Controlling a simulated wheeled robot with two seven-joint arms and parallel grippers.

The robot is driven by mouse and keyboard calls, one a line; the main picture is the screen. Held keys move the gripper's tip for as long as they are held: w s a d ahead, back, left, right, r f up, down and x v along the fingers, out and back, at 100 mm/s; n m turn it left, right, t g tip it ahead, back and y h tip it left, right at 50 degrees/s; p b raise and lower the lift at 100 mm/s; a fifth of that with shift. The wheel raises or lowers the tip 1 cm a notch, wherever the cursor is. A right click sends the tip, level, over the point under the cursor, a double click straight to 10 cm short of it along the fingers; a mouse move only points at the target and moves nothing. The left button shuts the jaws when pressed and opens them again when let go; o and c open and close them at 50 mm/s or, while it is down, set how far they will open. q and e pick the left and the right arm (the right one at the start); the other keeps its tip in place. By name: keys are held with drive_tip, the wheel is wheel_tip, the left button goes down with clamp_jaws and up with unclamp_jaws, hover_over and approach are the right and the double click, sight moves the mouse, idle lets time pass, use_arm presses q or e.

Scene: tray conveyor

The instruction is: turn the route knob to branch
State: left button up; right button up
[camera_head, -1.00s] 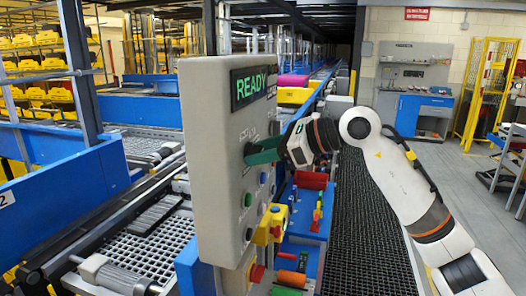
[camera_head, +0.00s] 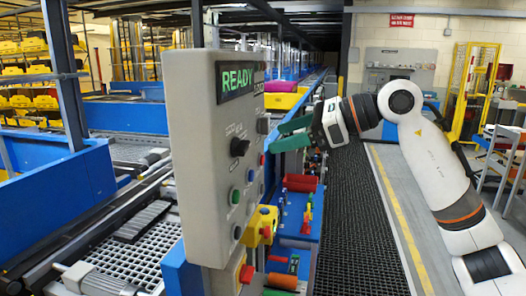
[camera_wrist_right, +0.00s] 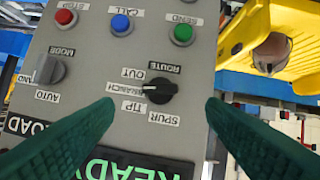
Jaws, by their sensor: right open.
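The grey control panel (camera_head: 205,120) stands in front of me with a lit READY display (camera_head: 237,80). The black route knob (camera_head: 239,147) is on its face. In the right wrist view the panel is upside down, and the route knob (camera_wrist_right: 160,90) sits among the labels OUT, BRANCH, TIP and SPUR. Its white pointer mark lies on the side of the BRANCH label (camera_wrist_right: 123,89). My right gripper (camera_head: 276,137) is open and empty, with its green fingers apart from the panel. In the wrist view its fingers (camera_wrist_right: 160,101) lie either side of the knob without touching it. My left gripper is out of view.
The mode knob (camera_wrist_right: 48,70) sits beside the route knob, and the red (camera_wrist_right: 65,17), blue (camera_wrist_right: 120,23) and green (camera_wrist_right: 183,33) buttons share the panel. A yellow box (camera_head: 262,225) stands out at the panel's lower right. A dark grated walkway (camera_head: 352,215) runs along the right.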

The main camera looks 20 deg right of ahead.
drive_tip(key=v, duration=0.4)
drive_tip(key=shift+b, duration=0.3)
